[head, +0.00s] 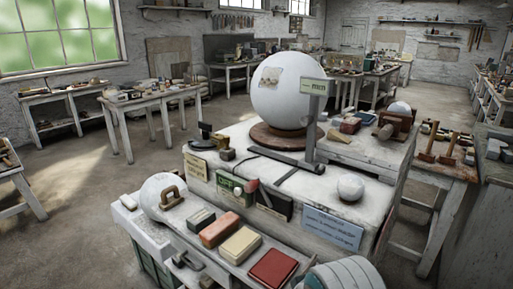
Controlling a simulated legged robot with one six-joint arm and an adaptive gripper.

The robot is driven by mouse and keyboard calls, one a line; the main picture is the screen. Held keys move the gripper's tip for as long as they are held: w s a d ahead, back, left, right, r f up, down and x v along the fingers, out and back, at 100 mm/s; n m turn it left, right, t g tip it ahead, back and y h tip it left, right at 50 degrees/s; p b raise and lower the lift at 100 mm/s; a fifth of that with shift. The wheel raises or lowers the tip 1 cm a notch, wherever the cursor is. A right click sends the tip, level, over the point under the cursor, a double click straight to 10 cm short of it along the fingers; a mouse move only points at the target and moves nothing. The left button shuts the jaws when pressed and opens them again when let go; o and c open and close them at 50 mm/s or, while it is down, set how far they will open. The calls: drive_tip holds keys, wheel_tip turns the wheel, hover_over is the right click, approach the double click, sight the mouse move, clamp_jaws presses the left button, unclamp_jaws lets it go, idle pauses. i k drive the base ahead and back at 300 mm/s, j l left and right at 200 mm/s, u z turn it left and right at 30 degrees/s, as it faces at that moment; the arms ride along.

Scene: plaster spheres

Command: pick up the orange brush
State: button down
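An orange block-shaped item (219,229), which looks like the orange brush, lies on the low front shelf. A dark grey-green block (201,219) is to its left and a cream block (240,245) to its right. No bristles can be made out on the orange item. My gripper is not in view, so its position and opening cannot be seen.
A red block (273,268) lies further right on the shelf. A white dome with a brown handle (165,194) stands at the left.

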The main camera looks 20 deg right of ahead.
sight(216, 232)
drive_tip(key=k+j, duration=0.35)
drive_tip(key=j, duration=0.15)
drive_tip(key=j+z, duration=0.1)
drive_tip(key=j, duration=0.35)
drive_tip(key=k+j+z, duration=0.15)
drive_tip(key=j, duration=0.3)
drive_tip(key=i+j, duration=0.15)
drive_tip(key=j, duration=0.15)
drive_tip(key=i+j+z, duration=0.15)
drive_tip(key=j, duration=0.15)
drive_tip(key=i+j, duration=0.15)
drive_tip(key=j, duration=0.15)
drive_tip(key=i+j+z, duration=0.1)
drive_tip(key=i+z, duration=0.15)
drive_tip(key=i, duration=0.35)
drive_tip(key=i+l, duration=0.15)
drive_tip(key=i, duration=0.15)
